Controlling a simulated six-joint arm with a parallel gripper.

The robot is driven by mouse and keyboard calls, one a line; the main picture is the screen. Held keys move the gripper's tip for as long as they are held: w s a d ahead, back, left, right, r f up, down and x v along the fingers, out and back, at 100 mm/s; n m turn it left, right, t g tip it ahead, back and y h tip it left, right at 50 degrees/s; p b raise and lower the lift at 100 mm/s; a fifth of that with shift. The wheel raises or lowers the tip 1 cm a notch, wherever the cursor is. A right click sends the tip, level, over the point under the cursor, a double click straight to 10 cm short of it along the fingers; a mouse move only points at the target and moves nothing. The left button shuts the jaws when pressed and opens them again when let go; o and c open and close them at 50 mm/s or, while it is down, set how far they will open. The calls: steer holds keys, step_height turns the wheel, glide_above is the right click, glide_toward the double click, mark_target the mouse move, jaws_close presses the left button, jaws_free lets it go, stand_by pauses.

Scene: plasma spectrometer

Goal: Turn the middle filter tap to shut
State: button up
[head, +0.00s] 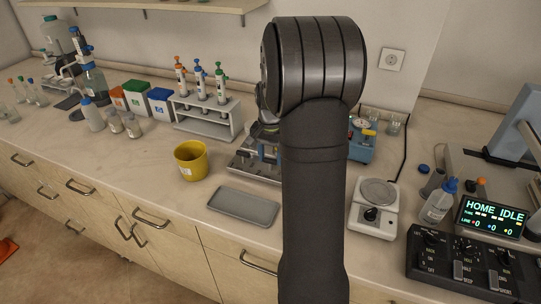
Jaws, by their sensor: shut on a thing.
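The filter manifold (243,163) is a grey metal base on the bench, just left of my arm, with glass and metal parts on it. My dark arm stands in front of it and covers its right side. The middle filter tap cannot be made out, and its angle is hidden. My gripper is hidden behind my arm, so its fingers and any contact with a tap do not show.
A rack (205,123) is behind.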

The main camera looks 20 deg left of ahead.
steer(key=shift+r+m, duration=0.1)
steer(key=shift+m, duration=0.3)
steer(key=o, duration=1)
step_height(320, 180, up, 17)
steer(key=shift+r, duration=0.2)
steer(key=shift+r, duration=3.95)
step_height(320, 180, down, 9)
steer(key=shift+f, duration=0.1)
